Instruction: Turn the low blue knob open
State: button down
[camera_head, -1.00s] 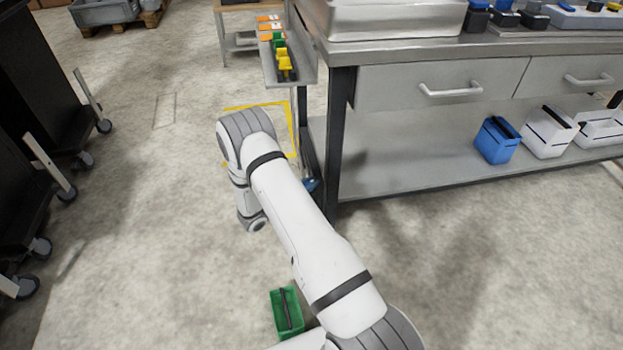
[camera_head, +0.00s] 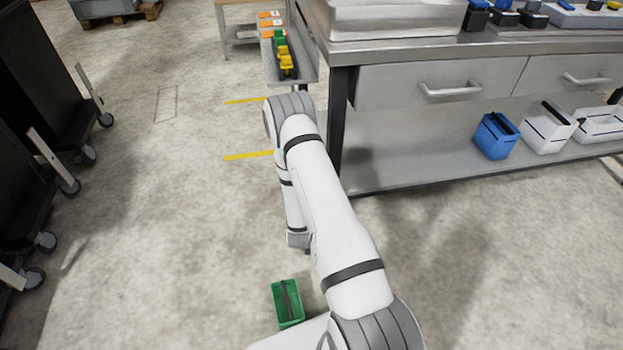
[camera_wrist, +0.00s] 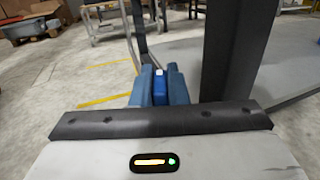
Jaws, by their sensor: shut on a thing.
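The blue knob (camera_wrist: 160,92) is in the middle of the wrist view, a bright blue piece with a small white mark on top. My gripper (camera_wrist: 159,84) has its two darker blue fingers on the left and right of the knob, shut on it. Much of the knob is hidden between the fingers, so I cannot tell how far it is turned. In the head view my own arm hides both the knob and my gripper.
A dark table leg (camera_wrist: 228,50) stands close on the right of my gripper. The steel bench (camera_head: 450,48) has a lower shelf with a blue bin (camera_head: 495,137). A green bin (camera_head: 287,303) stands on the floor near my arm.

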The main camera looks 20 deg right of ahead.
jog(key=shift+n+y, duration=0.3)
jog(key=shift+y, duration=0.2)
jog(key=c, duration=1.4)
grip_release()
jog(key=shift+c, duration=0.2)
jog(key=p+v, duration=0.1)
jog(key=v, duration=0.6)
jog(key=shift+s+a, duration=0.15)
jog(key=shift+s, duration=0.2)
